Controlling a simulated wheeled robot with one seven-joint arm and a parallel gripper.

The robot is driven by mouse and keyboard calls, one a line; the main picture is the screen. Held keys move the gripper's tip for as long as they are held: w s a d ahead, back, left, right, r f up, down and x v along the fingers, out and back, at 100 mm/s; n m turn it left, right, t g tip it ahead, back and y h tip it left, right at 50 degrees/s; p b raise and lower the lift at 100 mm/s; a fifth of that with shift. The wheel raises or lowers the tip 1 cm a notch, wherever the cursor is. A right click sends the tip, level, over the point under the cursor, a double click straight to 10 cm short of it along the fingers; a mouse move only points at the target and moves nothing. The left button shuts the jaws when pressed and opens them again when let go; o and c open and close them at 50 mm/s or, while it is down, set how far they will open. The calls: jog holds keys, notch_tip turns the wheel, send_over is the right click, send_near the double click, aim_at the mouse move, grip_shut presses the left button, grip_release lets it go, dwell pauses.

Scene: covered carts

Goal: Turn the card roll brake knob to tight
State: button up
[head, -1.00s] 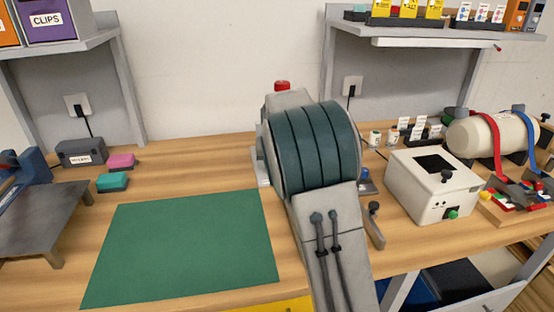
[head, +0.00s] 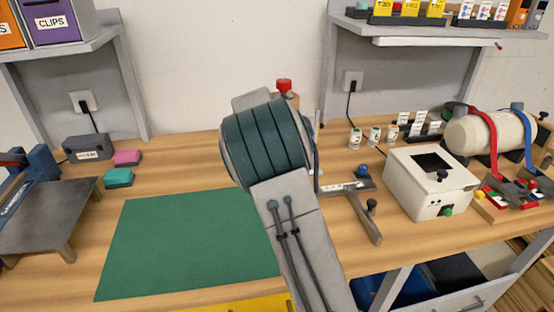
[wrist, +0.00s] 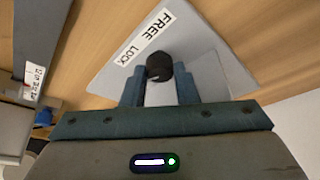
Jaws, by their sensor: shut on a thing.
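In the wrist view a dark round knob (wrist: 159,66) sits between the two blue fingers of my gripper (wrist: 159,88), which is shut on it. The knob is over a pale grey plate (wrist: 205,60) with labels reading FREE and LOCK; I see no label reading tight. The LOCK label is close to the knob on its upper left. In the head view my arm hides my gripper and the held knob. I cannot tell from these views how far the knob is turned.
A red knob (head: 284,86) shows behind my arm. A grey bar with a dark knob (head: 371,204) and a blue knob (head: 361,171) lie to its right, near a white box (head: 425,190). A green mat (head: 180,245) leaves clear room at left.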

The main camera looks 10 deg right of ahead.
dwell(0.4)
jog(key=o, duration=1)
jog(key=shift+r, duration=0.15)
jog(key=v, duration=1.3)
jog(key=shift+r, duration=0.35)
jog(key=shift+a, duration=0.1)
